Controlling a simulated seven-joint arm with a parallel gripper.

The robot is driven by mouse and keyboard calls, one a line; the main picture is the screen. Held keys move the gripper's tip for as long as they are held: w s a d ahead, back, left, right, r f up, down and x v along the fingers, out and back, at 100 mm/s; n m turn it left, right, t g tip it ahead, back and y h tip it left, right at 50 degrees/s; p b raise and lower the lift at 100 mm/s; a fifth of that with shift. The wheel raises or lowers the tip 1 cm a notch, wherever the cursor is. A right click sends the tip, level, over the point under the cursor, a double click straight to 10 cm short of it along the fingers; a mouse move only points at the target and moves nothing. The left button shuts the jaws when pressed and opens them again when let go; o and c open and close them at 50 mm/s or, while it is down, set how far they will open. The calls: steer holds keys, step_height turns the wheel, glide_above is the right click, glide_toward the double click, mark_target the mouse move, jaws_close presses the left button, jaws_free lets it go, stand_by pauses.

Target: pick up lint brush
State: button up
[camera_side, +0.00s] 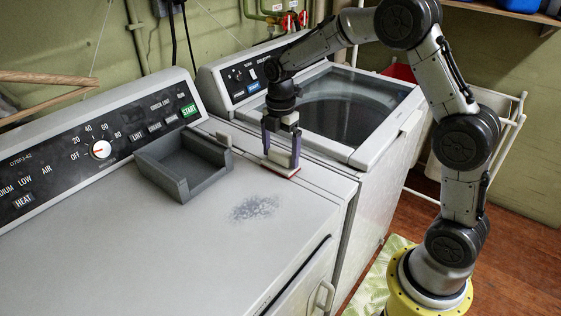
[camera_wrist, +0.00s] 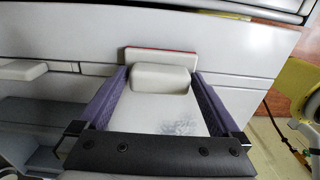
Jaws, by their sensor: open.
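The lint brush is a pale cream block with a red-edged base (camera_side: 281,168). It sits on the white top of the left machine, near its right edge. In the wrist view its rounded cream handle (camera_wrist: 160,78) lies between my two purple fingers, with the wider red-edged base just beyond. My gripper (camera_side: 281,158) points down over the brush, with its fingers on either side of it. It is open in the wrist view (camera_wrist: 158,80), and whether the fingers touch the handle is hard to tell. The fingers partly hide the brush in the side view.
A dark grey open tray (camera_side: 176,190) stands left of my gripper on the same top. A small pale block (camera_side: 224,139) is by the tray's far corner. A greyish lint patch (camera_side: 254,208) lies in front. A washer with a dark glass lid (camera_side: 345,105) stands behind.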

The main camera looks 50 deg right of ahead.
mark_target(281, 151)
steer(key=c, duration=1.1)
steer(key=shift+r, duration=0.1)
steer(key=shift+r, duration=0.55)
step_height(281, 151, up, 2)
steer(key=shift+r, duration=0.2)
steer(key=s+r, duration=0.3)
steer(key=s, duration=0.1)
steer(key=s+a+r, duration=0.1)
steer(key=s+r, duration=0.2)
steer(key=s, duration=0.2)
steer(key=s+r, duration=0.3)
steer(key=s, duration=0.2)
steer(key=shift+a+r, duration=0.2)
steer(key=shift+a, duration=0.2)
